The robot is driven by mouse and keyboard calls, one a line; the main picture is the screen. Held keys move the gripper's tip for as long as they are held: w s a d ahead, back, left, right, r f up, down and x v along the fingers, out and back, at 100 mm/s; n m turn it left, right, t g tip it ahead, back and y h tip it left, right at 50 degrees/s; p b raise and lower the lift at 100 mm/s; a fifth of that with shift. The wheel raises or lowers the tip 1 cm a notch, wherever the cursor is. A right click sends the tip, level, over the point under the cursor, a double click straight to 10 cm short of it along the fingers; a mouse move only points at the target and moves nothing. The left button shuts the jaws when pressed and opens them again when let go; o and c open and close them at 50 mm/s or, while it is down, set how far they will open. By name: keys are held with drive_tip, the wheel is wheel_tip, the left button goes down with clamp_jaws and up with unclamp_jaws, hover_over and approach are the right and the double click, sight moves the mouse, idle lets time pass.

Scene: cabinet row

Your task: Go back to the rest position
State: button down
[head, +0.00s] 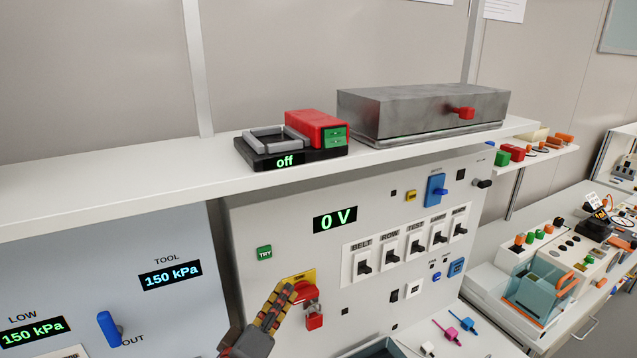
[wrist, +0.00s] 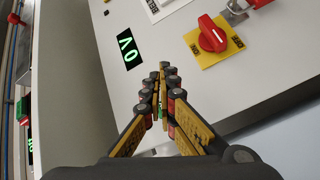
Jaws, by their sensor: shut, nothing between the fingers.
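My gripper (head: 283,296) is shut with nothing between its fingers. In the head view it comes up from the bottom and overlaps the left side of a red rotary switch (head: 306,291) on a yellow plate. In the wrist view the gripper (wrist: 165,72) points at the bare panel, and the red switch (wrist: 212,36) is up and to the right of the fingertips, apart from them. A red padlock (head: 314,321) hangs under the switch.
The grey cabinet panel (head: 370,205) has a "0 V" display (head: 335,219) and a row of breakers (head: 400,248). Above it, a shelf (head: 120,178) holds a metal box (head: 420,110) and a device reading "off" (head: 285,160). A workbench with equipment stands at right.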

drive_tip(key=s+d+f+g, duration=1.3)
drive_tip(key=s+d+f, duration=0.15)
drive_tip(key=d, duration=0.25)
drive_tip(key=s+d+r+m+y, duration=0.2)
drive_tip(key=d+r+m, duration=0.2)
drive_tip(key=d, duration=0.2)
drive_tip(key=s+d+r+m+t+y, duration=0.1)
drive_tip(key=s+d+r+m+y, duration=0.1)
drive_tip(key=d+r+m, duration=0.2)
drive_tip(key=d+m, duration=0.1)
drive_tip(key=d, duration=0.1)
drive_tip(key=shift+s+d+r+y, duration=0.2)
drive_tip(key=shift+s+d+y, duration=0.1)
drive_tip(key=shift+d, duration=0.05)
drive_tip(key=c, duration=2.5)
unclamp_jaws()
drive_tip(key=shift+c, duration=0.2)
